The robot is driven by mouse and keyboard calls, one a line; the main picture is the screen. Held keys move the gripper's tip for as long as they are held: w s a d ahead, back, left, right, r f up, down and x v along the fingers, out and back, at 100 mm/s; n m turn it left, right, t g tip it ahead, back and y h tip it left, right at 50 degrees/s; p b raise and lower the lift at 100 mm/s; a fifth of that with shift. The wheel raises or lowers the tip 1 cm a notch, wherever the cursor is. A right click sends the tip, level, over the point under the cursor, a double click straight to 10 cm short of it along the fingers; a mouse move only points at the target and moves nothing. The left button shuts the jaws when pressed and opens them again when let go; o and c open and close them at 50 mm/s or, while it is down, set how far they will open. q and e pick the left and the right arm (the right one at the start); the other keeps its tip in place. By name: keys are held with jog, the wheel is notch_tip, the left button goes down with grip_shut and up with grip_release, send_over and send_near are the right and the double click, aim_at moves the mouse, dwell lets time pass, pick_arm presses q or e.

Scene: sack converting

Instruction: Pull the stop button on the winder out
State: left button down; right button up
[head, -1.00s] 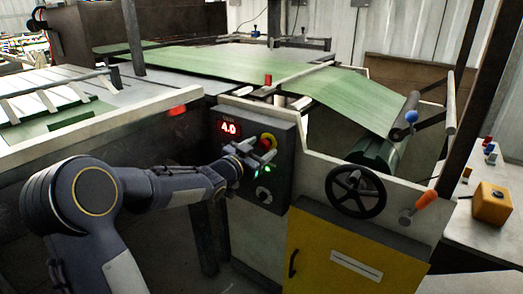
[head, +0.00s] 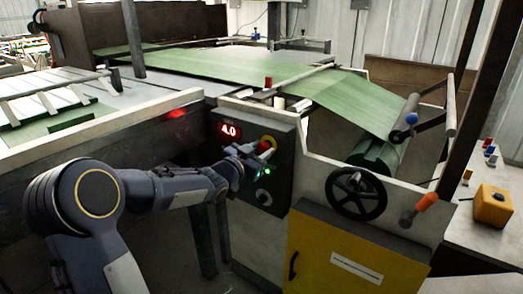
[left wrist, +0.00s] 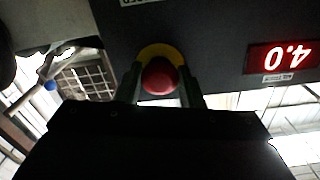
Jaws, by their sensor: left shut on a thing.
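The stop button is a red mushroom head (left wrist: 160,76) on a yellow ring, seen in the left wrist view between my gripper's two fingers. In the head view the red stop button (head: 265,146) sits on the winder's dark control panel (head: 282,180), partly hidden by my gripper. My left gripper (head: 256,152) is at the panel, with its fingers on either side of the button, shut on it. It also shows in the left wrist view (left wrist: 160,95). My right gripper is in neither view.
A red display (head: 229,129) reads 4.0 beside the button. Lit green lamps and a knob (head: 263,196) sit below it. A black handwheel (head: 356,193) and a yellow cabinet door (head: 345,255) are to the right. Green web (head: 250,68) runs above.

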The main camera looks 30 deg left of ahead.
pick_arm(q)
jog(key=shift+s, duration=0.3)
jog(key=c, duration=0.9)
grip_release()
jog(key=shift+c, duration=0.2)
jog(key=shift+s, duration=0.15)
jog(key=s+p, duration=0.1)
jog(key=s, duration=0.6)
jog(key=shift+s+a, duration=0.35)
jog(key=s+d+f+n+g+h, duration=0.15)
jog(key=s+d+f+g, duration=0.35)
jog(key=s, duration=0.5)
jog(key=s+d+f+n+g, duration=0.2)
jog(key=s+d+g, duration=0.1)
jog(key=s+d, duration=0.5)
jog(key=s+d+f+n+g+h, duration=0.15)
jog(key=s+d+f+g, duration=0.3)
jog(key=s, duration=0.65)
notch_tip(320, 180, up, 24)
jog(key=p, duration=2.2)
jog(key=shift+w+f+y+p, duration=0.25)
jog(key=shift+w+y+p, duration=0.05)
jog(key=shift+y+p, duration=0.1)
